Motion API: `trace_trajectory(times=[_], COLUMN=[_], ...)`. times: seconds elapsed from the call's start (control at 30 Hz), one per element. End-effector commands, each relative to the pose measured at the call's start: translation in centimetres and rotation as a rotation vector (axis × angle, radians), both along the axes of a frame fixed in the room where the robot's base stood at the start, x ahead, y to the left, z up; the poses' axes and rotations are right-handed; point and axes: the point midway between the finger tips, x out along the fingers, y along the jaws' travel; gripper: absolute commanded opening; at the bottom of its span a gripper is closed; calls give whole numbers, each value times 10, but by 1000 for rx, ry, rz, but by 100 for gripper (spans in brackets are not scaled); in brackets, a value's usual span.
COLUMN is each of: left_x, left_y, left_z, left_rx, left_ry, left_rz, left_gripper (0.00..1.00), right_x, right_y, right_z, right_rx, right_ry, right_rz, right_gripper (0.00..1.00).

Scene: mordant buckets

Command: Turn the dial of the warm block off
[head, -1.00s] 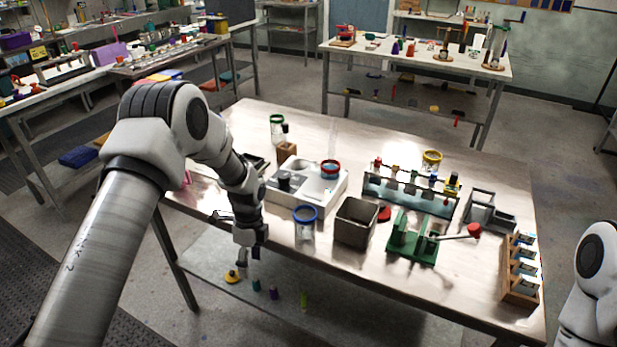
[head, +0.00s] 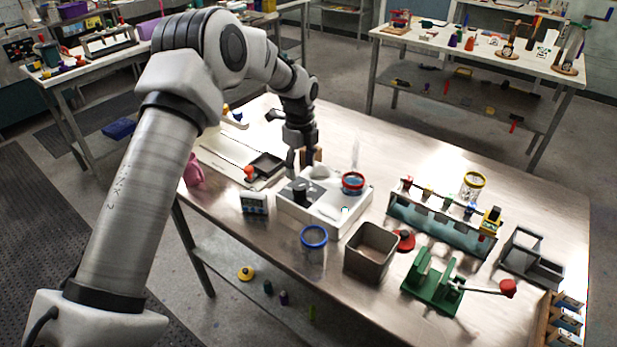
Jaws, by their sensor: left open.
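The warm block (head: 325,218) is a white box at the middle-left of the steel table. My left gripper (head: 301,168) points down just above and behind the block's left part. It is open, apart from the dark piece as far as I can see, and partly hides the block's back corner. My right gripper is out of view.
A small display box (head: 254,204) stands left of the block, and a blue-rimmed jar (head: 313,250) in front. A brown bin (head: 370,250), green press (head: 432,285) and tube rack (head: 440,225) lie to the right. A dark tray (head: 266,165) lies behind left.

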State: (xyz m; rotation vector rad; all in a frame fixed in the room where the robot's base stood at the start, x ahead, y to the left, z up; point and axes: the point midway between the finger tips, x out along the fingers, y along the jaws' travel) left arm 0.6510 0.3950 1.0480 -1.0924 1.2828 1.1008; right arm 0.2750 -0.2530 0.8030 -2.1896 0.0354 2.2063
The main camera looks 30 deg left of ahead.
Motion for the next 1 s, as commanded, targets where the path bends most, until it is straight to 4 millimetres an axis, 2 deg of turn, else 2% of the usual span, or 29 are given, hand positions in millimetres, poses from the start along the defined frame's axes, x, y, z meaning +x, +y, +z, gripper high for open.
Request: trace_trajectory(times=[0.33,0.63,0.77,0.8,1.0], left_x=[-2,-1,-1,-1,-2], left_y=[0,0,0,0,0], left_z=[-60,-68,-67,-67,-68], left_rx=[-1,0,0,-1,-1], left_ry=[3,1,1,2,3], left_rz=[1,1,1,1,3], left_gripper=[64,64,18,3,4], right_x=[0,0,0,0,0], right_y=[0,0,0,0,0], right_z=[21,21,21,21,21], right_rx=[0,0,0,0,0], right_ry=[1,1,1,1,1], right_rz=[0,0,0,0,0], right_gripper=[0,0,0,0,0])
